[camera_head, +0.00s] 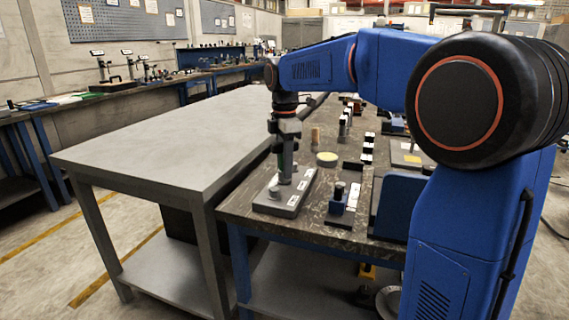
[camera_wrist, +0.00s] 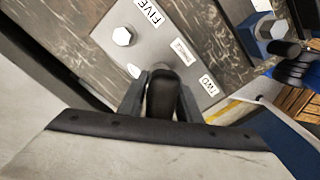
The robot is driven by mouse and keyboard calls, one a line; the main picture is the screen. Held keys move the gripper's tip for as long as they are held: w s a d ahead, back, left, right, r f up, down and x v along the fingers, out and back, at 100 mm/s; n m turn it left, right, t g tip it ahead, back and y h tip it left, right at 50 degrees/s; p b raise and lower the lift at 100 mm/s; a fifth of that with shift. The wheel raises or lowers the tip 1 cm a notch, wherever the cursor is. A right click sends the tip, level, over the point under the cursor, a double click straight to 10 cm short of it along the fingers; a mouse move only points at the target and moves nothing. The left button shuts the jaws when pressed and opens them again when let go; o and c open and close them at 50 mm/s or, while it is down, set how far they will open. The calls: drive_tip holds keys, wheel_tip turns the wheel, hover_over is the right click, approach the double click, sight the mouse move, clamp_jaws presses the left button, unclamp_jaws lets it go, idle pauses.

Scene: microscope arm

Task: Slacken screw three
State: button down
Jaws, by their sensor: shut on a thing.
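A grey metal plate (camera_head: 299,199) lies on the near end of the dark table and also shows in the wrist view (camera_wrist: 205,45). One silver hex screw (camera_wrist: 122,36) is in plain view; another (camera_wrist: 133,71) is partly hidden by my gripper. My gripper (camera_head: 284,152) points down over the plate, shut on a black-handled tool (camera_wrist: 162,95). The tool stands about upright; its tip is hidden in the wrist view, and I cannot tell whether it sits on a screw.
A round pale-topped item (camera_head: 327,159) and a wooden-topped piece (camera_head: 315,138) stand behind. A bare grey table (camera_head: 165,145) adjoins on the left.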

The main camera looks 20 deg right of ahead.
drive_tip(key=shift+f, duration=0.3)
idle(0.4)
drive_tip(key=n, duration=0.4)
idle(0.4)
drive_tip(key=shift+n, duration=2)
